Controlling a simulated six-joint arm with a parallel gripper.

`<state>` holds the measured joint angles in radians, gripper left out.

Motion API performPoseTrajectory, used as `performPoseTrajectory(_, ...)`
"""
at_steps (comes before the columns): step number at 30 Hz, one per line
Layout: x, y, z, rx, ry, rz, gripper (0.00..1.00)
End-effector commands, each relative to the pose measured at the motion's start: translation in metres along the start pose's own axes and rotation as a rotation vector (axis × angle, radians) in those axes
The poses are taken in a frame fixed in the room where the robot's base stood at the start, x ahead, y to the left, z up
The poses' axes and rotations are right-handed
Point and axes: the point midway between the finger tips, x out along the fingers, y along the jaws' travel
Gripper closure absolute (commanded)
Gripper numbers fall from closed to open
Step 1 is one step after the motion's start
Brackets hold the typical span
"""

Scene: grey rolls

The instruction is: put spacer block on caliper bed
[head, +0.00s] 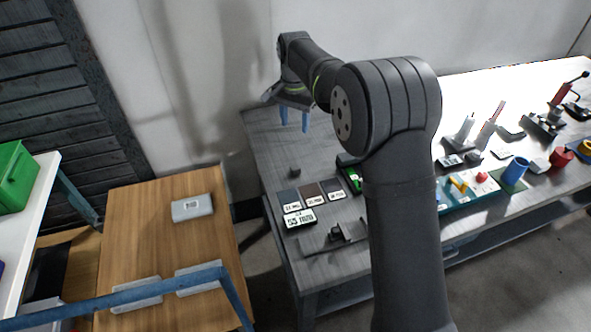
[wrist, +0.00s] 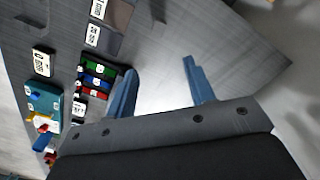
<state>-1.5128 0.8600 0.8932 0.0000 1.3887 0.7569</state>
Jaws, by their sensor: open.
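My gripper (head: 295,118) is open and empty, with its two blue fingers hanging over the far left part of the grey bench. In the wrist view my gripper (wrist: 160,68) has bare bench between its fingers. A dark tray (wrist: 97,75) holds green, blue and red blocks beside the left finger; its green part (head: 354,180) shows in the head view, partly hidden by my arm. I cannot tell whether one is the spacer block. A small dark block (head: 294,171) stands on the bench nearer the camera. A dark flat fixture with a raised jaw (head: 337,235), perhaps the caliper bed, lies at the front edge.
Labelled dark pads (head: 310,195) and a white label plate (head: 300,218) lie between tray and fixture. Tools and cups, including a blue cup (head: 515,171), crowd the bench's right.

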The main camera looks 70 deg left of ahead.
Motion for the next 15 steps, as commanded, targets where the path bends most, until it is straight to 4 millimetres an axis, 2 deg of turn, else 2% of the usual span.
performPoseTrajectory(6,0.0002,-0.0022,-0.0025,0.41,0.0,0.0,0.51)
performPoseTrajectory(10,0.0005,-0.003,-0.0032,0.567,0.0,0.0,0.51)
performPoseTrajectory(15,0.004,-0.0032,-0.0035,0.651,-0.001,0.001,0.51)
